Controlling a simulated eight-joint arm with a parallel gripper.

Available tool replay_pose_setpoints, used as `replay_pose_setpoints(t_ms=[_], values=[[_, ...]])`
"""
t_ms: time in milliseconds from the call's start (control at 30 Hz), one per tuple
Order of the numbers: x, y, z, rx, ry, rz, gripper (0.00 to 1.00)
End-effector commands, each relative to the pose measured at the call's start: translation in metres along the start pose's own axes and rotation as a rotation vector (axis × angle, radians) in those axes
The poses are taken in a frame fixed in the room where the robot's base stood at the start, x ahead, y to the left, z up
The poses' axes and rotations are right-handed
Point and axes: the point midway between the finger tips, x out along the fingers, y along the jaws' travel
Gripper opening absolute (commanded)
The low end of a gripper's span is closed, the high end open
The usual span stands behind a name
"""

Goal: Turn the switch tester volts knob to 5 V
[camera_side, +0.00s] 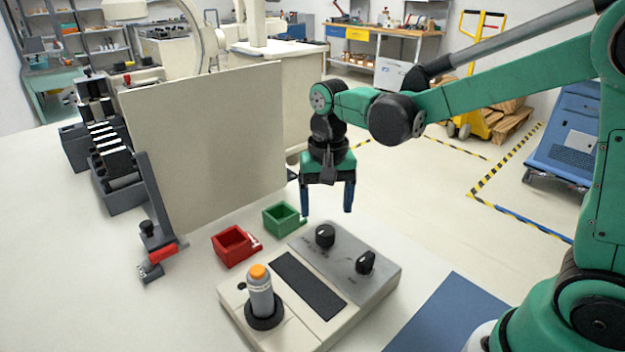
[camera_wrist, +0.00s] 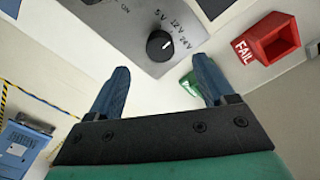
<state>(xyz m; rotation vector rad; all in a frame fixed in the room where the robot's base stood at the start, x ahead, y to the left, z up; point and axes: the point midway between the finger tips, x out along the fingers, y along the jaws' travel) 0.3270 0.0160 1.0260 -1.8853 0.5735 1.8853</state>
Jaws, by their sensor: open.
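The switch tester (camera_side: 345,270) is a pale box on the white table. Its volts knob (camera_side: 325,235) is round and black, on the grey panel at the back, and it also shows in the wrist view (camera_wrist: 160,45). Labels 5 V, 12 V and 24 V arc around it. Its white mark appears to point toward the 24 V side, away from 5 V. My gripper (camera_side: 327,208) is open and empty, its blue fingers pointing down, above and behind the panel. In the wrist view the knob lies just beyond the gap between the fingertips (camera_wrist: 161,68). Nothing touches the knob.
A second black knob (camera_side: 366,262) sits on the same panel. An orange-topped cylinder (camera_side: 261,290) stands upright on the tester's front left. A red bin marked FAIL (camera_side: 233,246) and a green bin (camera_side: 283,218) stand behind it. A beige upright panel (camera_side: 205,150) is farther left.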

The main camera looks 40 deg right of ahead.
Motion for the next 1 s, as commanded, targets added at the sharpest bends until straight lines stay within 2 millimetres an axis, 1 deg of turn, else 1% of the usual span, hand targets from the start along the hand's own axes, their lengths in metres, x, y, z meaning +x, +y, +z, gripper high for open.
replay_pose_setpoints(t_ms=[400, 533, 767, 800, 867, 900, 967, 1000], values=[[0.046, 0.0, 0.0, 0.001, 0.002, 0.001, 0.76], [0.053, 0.0, 0.0, 0.001, 0.003, 0.001, 0.76], [0.054, 0.0, 0.0, 0.001, 0.003, 0.001, 0.76], [0.054, 0.0, 0.0, 0.001, 0.003, 0.001, 0.73], [0.054, 0.0, 0.0, 0.001, 0.003, 0.001, 0.56], [0.054, 0.0, 0.0, 0.001, 0.003, 0.001, 0.44], [0.054, 0.0, 0.0, 0.001, 0.003, 0.001, 0.27], [0.054, 0.0, 0.0, 0.001, 0.003, 0.001, 0.16]])
